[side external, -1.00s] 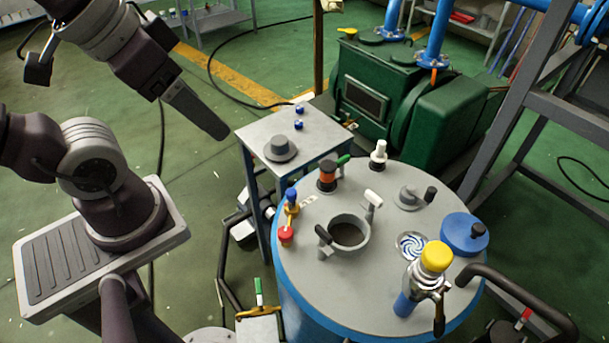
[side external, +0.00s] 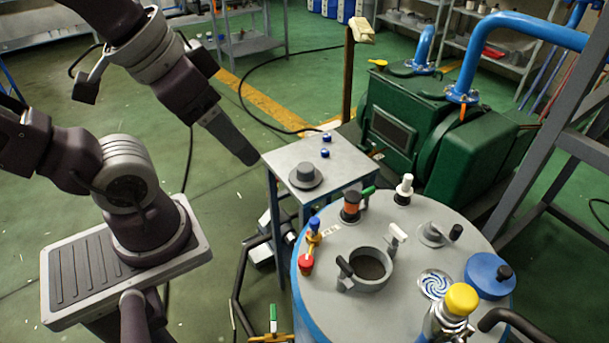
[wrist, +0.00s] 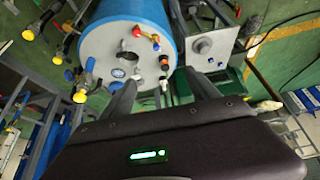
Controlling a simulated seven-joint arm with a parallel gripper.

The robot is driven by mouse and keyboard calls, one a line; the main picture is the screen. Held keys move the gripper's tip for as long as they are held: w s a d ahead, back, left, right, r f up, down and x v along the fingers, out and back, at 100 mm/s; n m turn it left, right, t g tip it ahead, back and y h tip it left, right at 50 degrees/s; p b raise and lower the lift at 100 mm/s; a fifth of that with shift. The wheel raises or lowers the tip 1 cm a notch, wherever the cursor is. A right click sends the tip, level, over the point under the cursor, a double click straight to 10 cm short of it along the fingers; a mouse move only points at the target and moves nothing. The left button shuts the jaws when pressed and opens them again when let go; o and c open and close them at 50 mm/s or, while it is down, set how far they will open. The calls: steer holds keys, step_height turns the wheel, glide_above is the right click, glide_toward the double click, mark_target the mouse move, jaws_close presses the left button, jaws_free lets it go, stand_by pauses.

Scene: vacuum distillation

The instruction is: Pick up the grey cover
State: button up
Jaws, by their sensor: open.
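The grey cover (side external: 305,177), a hat-shaped lid with a wide flat rim, sits on the small grey side table (side external: 345,165), near its left part. It also shows in the wrist view (wrist: 203,46) as a small grey round shape on the table top. My gripper (side external: 250,158) is just left of the table in the side external view, pointing down and right, apart from the cover. In the wrist view its two fingers (wrist: 160,80) are spread with nothing held between them; the cover lies beyond the right finger.
Two small blue pieces (side external: 326,146) stand on the table behind the cover. The blue tank (side external: 400,315) with several fittings and a ring-shaped opening (side external: 368,266) stands at the table's front right. A green pump (side external: 410,125) is behind. A post (side external: 348,75) rises behind the table.

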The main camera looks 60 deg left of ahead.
steer(key=w+a+m+g, duration=0.1)
steer(key=w+a+m, duration=0.15)
steer(key=w, duration=0.55)
steer(key=m+g, duration=0.4)
steer(key=m, duration=0.2)
glide_above(306, 166)
steer(key=f, duration=2.3)
steer(key=shift+w+d, duration=0.15)
steer(key=shift+d, duration=0.05)
steer(key=shift+m+g, duration=0.25)
steer(key=shift+g, duration=0.05)
steer(key=f, duration=0.8)
steer(key=shift+s+a+f, duration=0.2)
steer(key=shift+s+f, duration=0.05)
steer(key=shift+f, duration=0.1)
steer(key=shift+r, duration=0.1)
jaws_close()
